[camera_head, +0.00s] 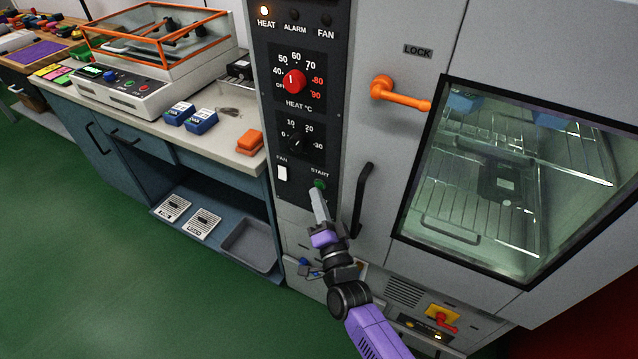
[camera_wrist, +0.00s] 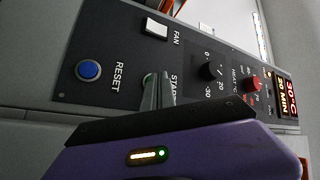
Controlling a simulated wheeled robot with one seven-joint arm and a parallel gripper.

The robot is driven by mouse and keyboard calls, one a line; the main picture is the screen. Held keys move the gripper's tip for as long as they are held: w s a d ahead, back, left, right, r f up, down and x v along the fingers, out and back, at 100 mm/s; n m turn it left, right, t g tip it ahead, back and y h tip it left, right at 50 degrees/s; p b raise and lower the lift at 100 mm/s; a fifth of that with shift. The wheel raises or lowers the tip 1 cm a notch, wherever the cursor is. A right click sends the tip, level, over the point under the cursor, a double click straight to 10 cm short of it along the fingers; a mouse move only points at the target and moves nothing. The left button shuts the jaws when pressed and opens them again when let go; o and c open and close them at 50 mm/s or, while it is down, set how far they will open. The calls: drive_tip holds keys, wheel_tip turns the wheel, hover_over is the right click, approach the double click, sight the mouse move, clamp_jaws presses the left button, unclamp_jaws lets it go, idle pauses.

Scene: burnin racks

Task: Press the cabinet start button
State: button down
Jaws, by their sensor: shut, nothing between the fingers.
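The green start button (camera_head: 319,184) sits low on the cabinet's black control panel (camera_head: 262,100), under the word START. My gripper (camera_head: 317,192) is shut and empty, with its fingertips at the button's lower edge in the head view. I cannot tell whether they touch it. In the wrist view my gripper's fingers (camera_wrist: 152,92) reach the panel and cover the button and part of the START label. The cabinet (camera_head: 400,30) is grey, and its HEAT lamp (camera_head: 264,10) is lit.
A white FAN switch (camera_wrist: 157,27) and a blue RESET button (camera_wrist: 88,71) flank the start spot. A black handle (camera_head: 362,200) stands close right of my gripper. An orange lock lever (camera_head: 400,94) sticks out above. A bench (camera_head: 215,150) stands left; the green floor is clear.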

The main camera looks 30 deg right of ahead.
drive_tip(key=s+a+p, duration=0.2)
drive_tip(key=a, duration=0.2)
drive_tip(key=shift+s+a+p, duration=0.15)
drive_tip(key=shift+s+p, duration=0.25)
idle(0.9)
